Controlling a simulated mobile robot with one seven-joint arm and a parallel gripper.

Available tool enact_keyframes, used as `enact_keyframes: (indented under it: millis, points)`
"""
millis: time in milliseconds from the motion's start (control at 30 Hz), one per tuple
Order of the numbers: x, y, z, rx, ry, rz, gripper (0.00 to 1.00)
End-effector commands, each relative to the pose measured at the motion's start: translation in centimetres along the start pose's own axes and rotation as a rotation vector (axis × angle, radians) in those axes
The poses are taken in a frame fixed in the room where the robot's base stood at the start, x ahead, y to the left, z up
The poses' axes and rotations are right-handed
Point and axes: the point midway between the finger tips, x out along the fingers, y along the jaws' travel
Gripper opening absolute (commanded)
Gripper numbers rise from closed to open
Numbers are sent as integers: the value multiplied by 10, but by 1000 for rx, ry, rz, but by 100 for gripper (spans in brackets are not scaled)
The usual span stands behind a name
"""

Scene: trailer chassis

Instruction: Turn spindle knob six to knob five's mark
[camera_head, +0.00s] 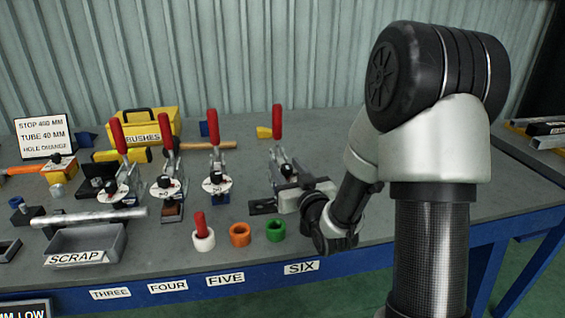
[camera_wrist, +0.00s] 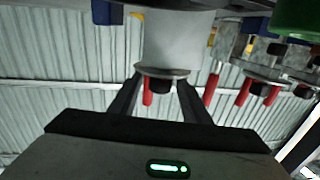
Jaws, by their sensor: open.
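My gripper (camera_head: 288,187) is at the station above the SIX label (camera_head: 301,268), below its upright red clamp handle (camera_head: 277,122). In the wrist view, my open fingers (camera_wrist: 160,88) stand on either side of a black knob (camera_wrist: 160,83) under a round pale disc, apparently knob six; contact cannot be told. Knob five (camera_head: 216,178) is black on a white dial, on the clamp behind the FIVE label (camera_head: 226,279). Its mark is too small to read, and knob six's mark does not show.
Red, orange (camera_head: 239,235) and green (camera_head: 276,230) pieces stand near the front edge, the red one in a white ring (camera_head: 203,240). Clamps stand close to the left. A scrap tray (camera_head: 87,244) and silver tube (camera_head: 90,216) lie further left. Bench right of my arm is clear.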

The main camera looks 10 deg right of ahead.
Motion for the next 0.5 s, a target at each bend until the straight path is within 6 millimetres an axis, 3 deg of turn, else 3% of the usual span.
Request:
enact_keyframes:
  millis: [333,500]
  points:
    - [-1,0,0,0,0,1,42]
    - [-1,0,0,0,0,1,13]
